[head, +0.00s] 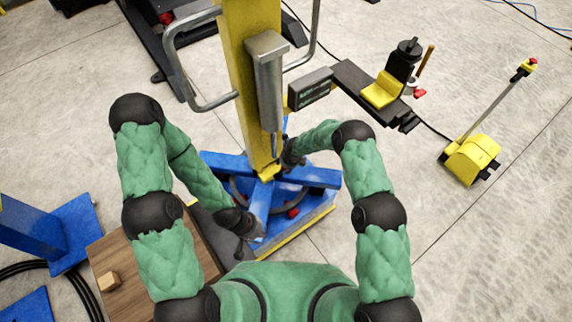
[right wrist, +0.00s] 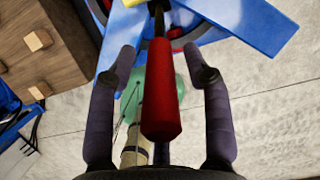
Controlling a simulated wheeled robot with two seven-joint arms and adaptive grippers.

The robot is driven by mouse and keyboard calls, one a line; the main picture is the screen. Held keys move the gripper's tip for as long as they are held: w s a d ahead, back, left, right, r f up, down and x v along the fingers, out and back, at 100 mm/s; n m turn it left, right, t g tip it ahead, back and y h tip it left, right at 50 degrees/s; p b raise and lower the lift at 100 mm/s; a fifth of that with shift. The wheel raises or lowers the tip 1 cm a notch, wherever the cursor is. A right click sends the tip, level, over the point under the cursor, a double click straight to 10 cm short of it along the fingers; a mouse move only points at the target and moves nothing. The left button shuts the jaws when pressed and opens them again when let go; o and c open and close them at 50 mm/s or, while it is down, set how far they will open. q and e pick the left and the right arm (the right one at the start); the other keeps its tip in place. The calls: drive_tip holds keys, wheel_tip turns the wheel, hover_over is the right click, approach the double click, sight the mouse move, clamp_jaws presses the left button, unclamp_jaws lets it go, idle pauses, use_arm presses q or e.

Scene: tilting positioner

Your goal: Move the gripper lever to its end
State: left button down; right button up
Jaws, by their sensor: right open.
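The lever's red grip (right wrist: 161,95) on a dark rod runs up the middle of the right wrist view. My right gripper (right wrist: 159,58) is open, with one finger on each side of the red grip and a visible gap to both. In the head view my right gripper (head: 291,156) is beside the yellow column, and the red grip cannot be made out there. My left gripper (head: 246,228) is low over the blue base, near the wooden cabinet; its fingers are too small and dark to tell open from shut.
The yellow column (head: 243,75) rises from the blue cross-shaped base (head: 322,177). Grey handles (head: 178,65) stick out from it, and a control box (head: 310,88) sits at its right. A wooden cabinet (head: 120,260) stands at lower left.

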drive_tip(key=v, duration=1.2)
drive_tip(key=shift+f, duration=0.1)
drive_tip(key=s+d+f+n+g+h+b, duration=0.1)
drive_tip(key=s+d+f+n+b, duration=0.55)
drive_tip(key=f, duration=0.25)
drive_tip(key=s+d+f+n+b, duration=0.5)
drive_tip(key=s+f+b, duration=0.15)
drive_tip(key=f, duration=0.25)
drive_tip(key=s+f+n+y+b, duration=0.1)
drive_tip(key=s+f+n+b, duration=0.1)
drive_tip(key=s+n+b, duration=0.1)
drive_tip(key=s+f+n+y+b, duration=0.1)
drive_tip(key=s+f+n+b, duration=0.2)
drive_tip(key=s, duration=0.5)
drive_tip(key=s+f+n+g+y+b, duration=0.1)
drive_tip(key=s+f+n+b, duration=0.2)
drive_tip(key=s+n+b, duration=0.2)
drive_tip(key=shift+s+a+f+n, duration=0.15)
drive_tip(key=shift+s+a+n, duration=0.35)
drive_tip(key=shift+s+n, duration=0.15)
drive_tip(key=shift+w, duration=0.1)
